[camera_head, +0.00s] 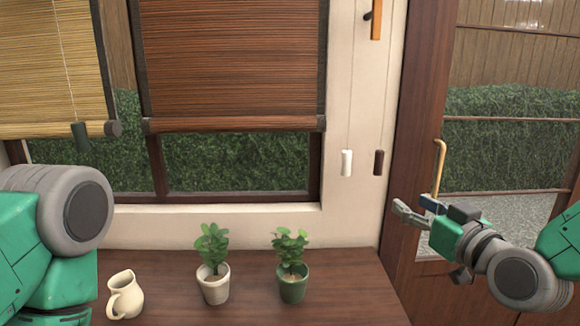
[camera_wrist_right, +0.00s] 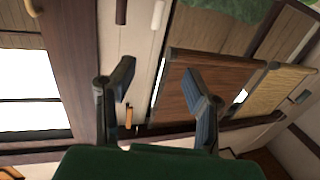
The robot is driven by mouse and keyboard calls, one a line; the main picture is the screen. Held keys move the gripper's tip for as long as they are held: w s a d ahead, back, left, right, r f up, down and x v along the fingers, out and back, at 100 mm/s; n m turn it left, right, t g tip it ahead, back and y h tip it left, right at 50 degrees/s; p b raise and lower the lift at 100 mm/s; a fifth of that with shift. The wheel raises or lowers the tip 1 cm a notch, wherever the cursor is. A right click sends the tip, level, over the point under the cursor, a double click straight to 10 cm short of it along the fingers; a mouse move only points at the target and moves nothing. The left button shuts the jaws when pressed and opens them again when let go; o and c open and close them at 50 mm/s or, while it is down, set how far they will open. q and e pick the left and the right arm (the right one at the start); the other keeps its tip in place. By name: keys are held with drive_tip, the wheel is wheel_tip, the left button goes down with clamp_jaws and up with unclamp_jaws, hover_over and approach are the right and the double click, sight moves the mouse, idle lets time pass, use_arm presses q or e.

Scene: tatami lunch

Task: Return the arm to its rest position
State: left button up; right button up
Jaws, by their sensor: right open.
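My right gripper (camera_head: 418,208) is raised at the right of the head view, in front of the door frame and to the right of the table. Its fingers point left. In the right wrist view its two fingers (camera_wrist_right: 162,100) stand well apart, with nothing between them. My left arm shows at the left edge of the head view, but its gripper is out of sight.
A wooden table (camera_head: 345,295) holds a cream jug (camera_head: 125,297), a plant in a white pot (camera_head: 214,285) and a plant in a green pot (camera_head: 292,285). White (camera_head: 347,163) and dark (camera_head: 379,163) cord pulls hang by the wall. A door handle (camera_head: 439,165) is behind my right gripper.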

drive_tip(key=s+f+m+g+h, duration=0.1)
drive_tip(key=s+f+g, duration=0.4)
drive_tip(key=f, duration=0.8)
drive_tip(key=s+f+g+h, duration=0.1)
drive_tip(key=s+f+g, duration=0.35)
drive_tip(key=f, duration=0.85)
drive_tip(key=s+d+f+g+h, duration=0.1)
drive_tip(key=s+f, duration=0.3)
drive_tip(key=s, duration=0.4)
drive_tip(key=s+d+f+m+g+h, duration=0.1)
drive_tip(key=s+d+f+g, duration=0.1)
drive_tip(key=s+f, duration=0.3)
drive_tip(key=s+d+f+g+h, duration=0.1)
drive_tip(key=s+f+g, duration=0.3)
drive_tip(key=s, duration=0.7)
drive_tip(key=shift+s+d+f+m, duration=0.4)
drive_tip(key=shift+d+f, duration=0.25)
drive_tip(key=shift+d, duration=0.15)
drive_tip(key=shift+w+a, duration=0.1)
drive_tip(key=shift+w, duration=0.05)
